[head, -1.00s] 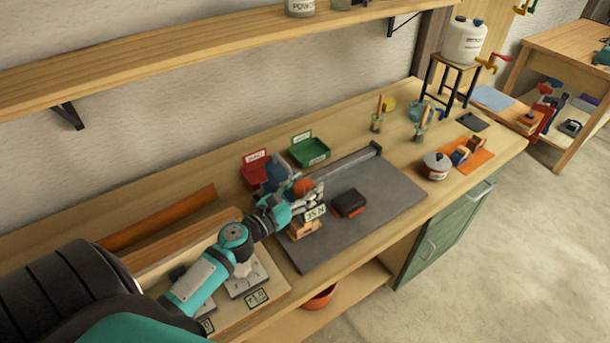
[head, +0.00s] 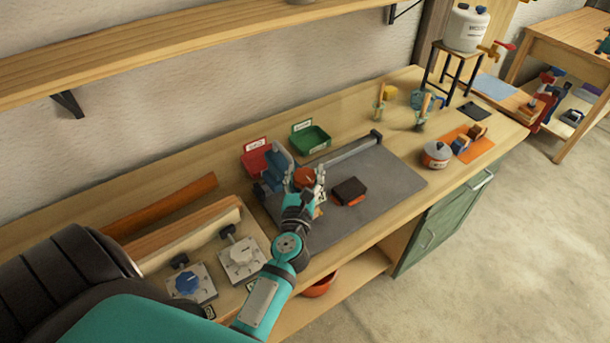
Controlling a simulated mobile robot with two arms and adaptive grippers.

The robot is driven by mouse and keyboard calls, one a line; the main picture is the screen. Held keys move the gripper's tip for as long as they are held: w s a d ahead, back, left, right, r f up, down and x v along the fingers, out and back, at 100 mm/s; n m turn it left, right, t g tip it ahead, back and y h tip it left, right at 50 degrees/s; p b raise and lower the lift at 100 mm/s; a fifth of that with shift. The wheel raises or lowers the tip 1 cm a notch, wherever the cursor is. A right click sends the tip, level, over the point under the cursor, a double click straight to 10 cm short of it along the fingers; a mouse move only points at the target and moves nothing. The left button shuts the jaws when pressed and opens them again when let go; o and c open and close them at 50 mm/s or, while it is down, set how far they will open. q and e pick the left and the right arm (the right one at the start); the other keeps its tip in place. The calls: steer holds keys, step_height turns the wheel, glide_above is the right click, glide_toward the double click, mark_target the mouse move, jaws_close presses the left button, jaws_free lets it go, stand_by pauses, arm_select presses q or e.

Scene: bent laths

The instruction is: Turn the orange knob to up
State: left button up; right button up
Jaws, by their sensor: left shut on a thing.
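The orange knob (head: 304,177) sits near the left end of the grey mat (head: 385,190) on the workbench, in the head view. My left gripper (head: 307,186) is at the knob, with its fingers around it, and is shut on it. The fingers and wrist cover part of the knob and most of its base. I cannot make out which way the knob points. My right gripper is not in view.
A blue-grey upright part (head: 278,168) stands just left of the knob, before a red bin (head: 256,160) and a green bin (head: 311,139). A black and orange block (head: 349,191) lies to the right. Blue (head: 187,283) and white (head: 242,252) knobs stand at front left.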

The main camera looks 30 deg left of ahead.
mark_target(305, 175)
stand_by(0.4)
arm_select(q)
steer(key=o, duration=0.9)
steer(key=shift+o, duration=0.2)
step_height(305, 175, up, 10)
